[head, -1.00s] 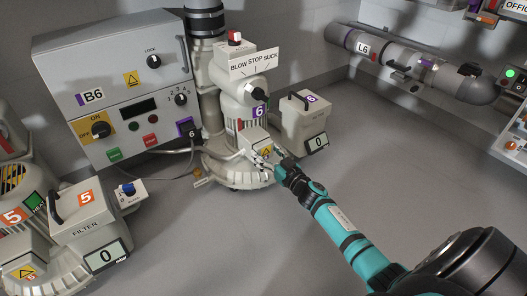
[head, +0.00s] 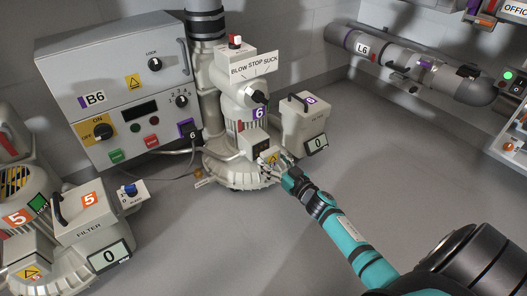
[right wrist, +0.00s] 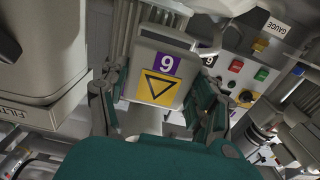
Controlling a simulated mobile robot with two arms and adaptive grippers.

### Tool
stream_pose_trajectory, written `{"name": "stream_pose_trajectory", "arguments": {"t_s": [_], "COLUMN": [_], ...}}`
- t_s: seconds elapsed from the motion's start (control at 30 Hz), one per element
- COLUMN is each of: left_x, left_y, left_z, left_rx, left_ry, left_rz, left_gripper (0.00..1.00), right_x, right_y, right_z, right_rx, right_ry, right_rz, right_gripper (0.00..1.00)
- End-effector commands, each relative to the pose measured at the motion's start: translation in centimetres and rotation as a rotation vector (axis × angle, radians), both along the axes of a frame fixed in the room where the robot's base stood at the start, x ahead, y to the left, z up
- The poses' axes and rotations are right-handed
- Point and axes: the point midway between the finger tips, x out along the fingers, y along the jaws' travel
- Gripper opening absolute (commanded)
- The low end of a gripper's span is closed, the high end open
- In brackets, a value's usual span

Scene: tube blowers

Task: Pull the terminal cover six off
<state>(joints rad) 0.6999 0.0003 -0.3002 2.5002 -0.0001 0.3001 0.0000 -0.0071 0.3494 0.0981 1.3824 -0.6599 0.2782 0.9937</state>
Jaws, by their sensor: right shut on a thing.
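Terminal cover six (head: 270,157) is a light grey cap with a yellow warning triangle, low on the front of blower six (head: 236,168). In the right wrist view the cover (right wrist: 160,50) fills the middle, with its purple label and triangle upside down. My right gripper (head: 277,162) is shut on the cover, one finger on each side. A dark opening (head: 261,145) shows on the terminal box behind the cover, so the cover stands out from the box. My left gripper is not in view.
The filter box of blower six (head: 305,124) stands close to the right of the cover. Control cabinet B6 (head: 122,88) is at the back left. Blower five's filter box (head: 85,212) is at the front left. The floor to the right is clear.

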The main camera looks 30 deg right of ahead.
Motion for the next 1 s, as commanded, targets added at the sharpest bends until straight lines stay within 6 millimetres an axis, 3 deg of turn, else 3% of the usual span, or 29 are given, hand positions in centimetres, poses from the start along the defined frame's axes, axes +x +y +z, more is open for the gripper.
{"name": "stream_pose_trajectory", "arguments": {"t_s": [0.6,1.0], "left_x": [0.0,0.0], "left_y": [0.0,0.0], "left_z": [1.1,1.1], "left_rx": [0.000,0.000], "left_ry": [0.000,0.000], "left_rz": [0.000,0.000], "left_gripper": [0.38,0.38], "right_x": [-2.3,-2.4], "right_y": [-0.2,-0.2], "right_z": [0.1,0.1], "right_rx": [0.001,0.001], "right_ry": [-0.001,-0.001], "right_rz": [0.000,0.000], "right_gripper": [0.12,0.12]}}
